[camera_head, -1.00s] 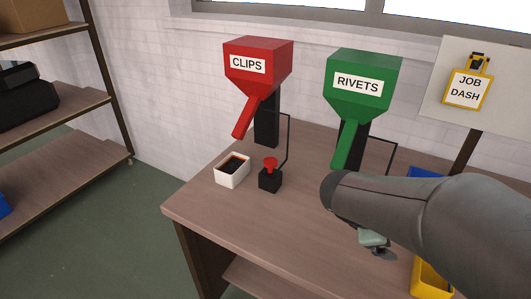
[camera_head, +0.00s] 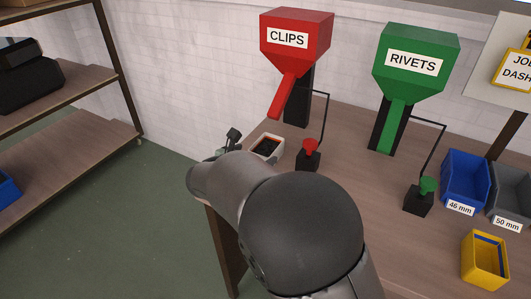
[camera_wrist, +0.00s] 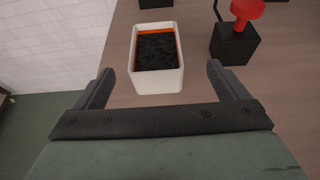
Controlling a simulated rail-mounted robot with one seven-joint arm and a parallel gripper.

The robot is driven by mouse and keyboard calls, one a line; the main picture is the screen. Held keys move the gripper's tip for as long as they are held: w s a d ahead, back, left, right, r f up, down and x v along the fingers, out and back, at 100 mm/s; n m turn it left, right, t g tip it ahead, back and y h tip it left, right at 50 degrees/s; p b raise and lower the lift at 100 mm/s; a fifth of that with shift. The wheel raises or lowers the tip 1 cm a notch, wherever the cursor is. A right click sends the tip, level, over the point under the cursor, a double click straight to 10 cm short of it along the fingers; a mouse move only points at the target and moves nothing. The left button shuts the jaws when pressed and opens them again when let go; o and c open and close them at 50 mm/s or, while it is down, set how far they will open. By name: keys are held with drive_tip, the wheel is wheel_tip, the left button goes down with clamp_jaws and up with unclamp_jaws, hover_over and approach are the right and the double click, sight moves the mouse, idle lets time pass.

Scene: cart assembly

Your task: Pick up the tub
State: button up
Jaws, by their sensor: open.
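The tub (camera_head: 268,147) is a small white open box with dark clips and some orange inside. It stands on the workbench under the red CLIPS dispenser's chute. In the wrist view the tub (camera_wrist: 158,83) is upright just ahead of my gripper (camera_wrist: 155,78), roughly centred between the fingers, with its near wall about level with their tips. The fingers are open, with a gap to the tub on both sides. In the head view my arm hides most of my gripper and part of the bench beside the tub.
The red CLIPS dispenser (camera_head: 294,45) and its red-button block (camera_head: 308,157) stand close by on the right of the tub. The green RIVETS dispenser (camera_head: 412,70), its button (camera_head: 420,196), blue bin (camera_head: 465,180), grey bin (camera_head: 513,195) and yellow bin (camera_head: 486,260) are farther right.

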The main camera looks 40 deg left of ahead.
approach(274, 142)
drive_tip(key=shift+p+x, duration=0.75)
drive_tip(key=shift+x, duration=1.6)
drive_tip(key=c, duration=1.1)
drive_tip(key=shift+c, duration=0.3)
drive_tip(key=shift+r, duration=0.15)
